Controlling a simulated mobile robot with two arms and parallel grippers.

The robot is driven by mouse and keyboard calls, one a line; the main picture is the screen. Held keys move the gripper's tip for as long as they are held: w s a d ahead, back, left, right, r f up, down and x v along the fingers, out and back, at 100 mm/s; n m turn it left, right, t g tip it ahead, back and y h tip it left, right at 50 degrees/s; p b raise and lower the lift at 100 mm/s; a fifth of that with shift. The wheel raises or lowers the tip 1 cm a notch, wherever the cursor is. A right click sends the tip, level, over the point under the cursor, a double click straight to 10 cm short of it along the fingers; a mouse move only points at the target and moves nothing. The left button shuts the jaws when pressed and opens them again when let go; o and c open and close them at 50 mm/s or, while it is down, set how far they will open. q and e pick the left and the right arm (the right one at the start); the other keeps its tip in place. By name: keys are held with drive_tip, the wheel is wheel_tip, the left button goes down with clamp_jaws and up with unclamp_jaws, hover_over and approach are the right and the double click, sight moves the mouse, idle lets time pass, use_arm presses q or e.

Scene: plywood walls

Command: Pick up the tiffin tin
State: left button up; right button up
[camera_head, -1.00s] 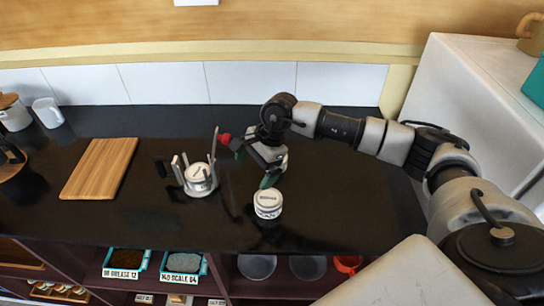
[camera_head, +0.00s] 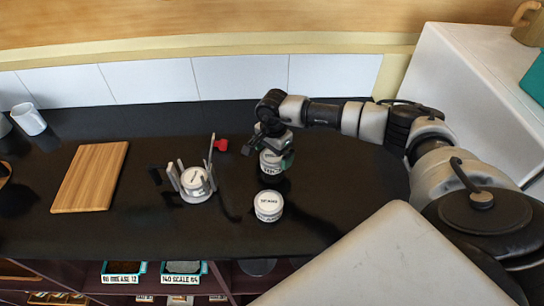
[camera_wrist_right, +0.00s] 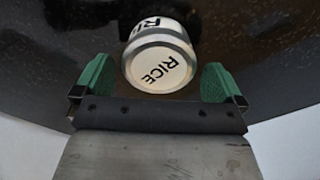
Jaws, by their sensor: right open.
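No label reading tiffin is legible. A round pale tin (camera_head: 270,163) with dark lettering stands on the black counter under my right gripper (camera_head: 268,148). In the right wrist view, a tin (camera_wrist_right: 158,66) marked RICE lies between the green fingertips of my open right gripper (camera_wrist_right: 157,72), with gaps on both sides. A second pale tin (camera_head: 268,206) stands nearer the counter's front; its lettering is too small to read. A third round pale tin (camera_head: 193,178) sits inside a grey upright-armed holder (camera_head: 197,194) to the left. My left gripper is not in view.
A small red thing (camera_head: 221,145) is near the holder. A white cabinet (camera_head: 470,90) rises at right. Counter space right of the tins is clear.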

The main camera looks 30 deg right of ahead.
wheel_tip(320, 180, down, 2)
drive_tip(key=shift+s+f, duration=0.1)
drive_tip(key=shift+f, duration=0.1)
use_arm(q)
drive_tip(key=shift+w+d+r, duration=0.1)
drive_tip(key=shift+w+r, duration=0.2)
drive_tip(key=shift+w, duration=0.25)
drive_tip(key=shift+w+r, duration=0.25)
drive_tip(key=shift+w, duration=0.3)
use_arm(e)
drive_tip(key=shift+f, duration=0.1)
drive_tip(key=shift+c, duration=0.8)
drive_tip(key=c, duration=0.7)
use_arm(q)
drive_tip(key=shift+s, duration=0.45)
use_arm(e)
drive_tip(key=shift+c, duration=0.7)
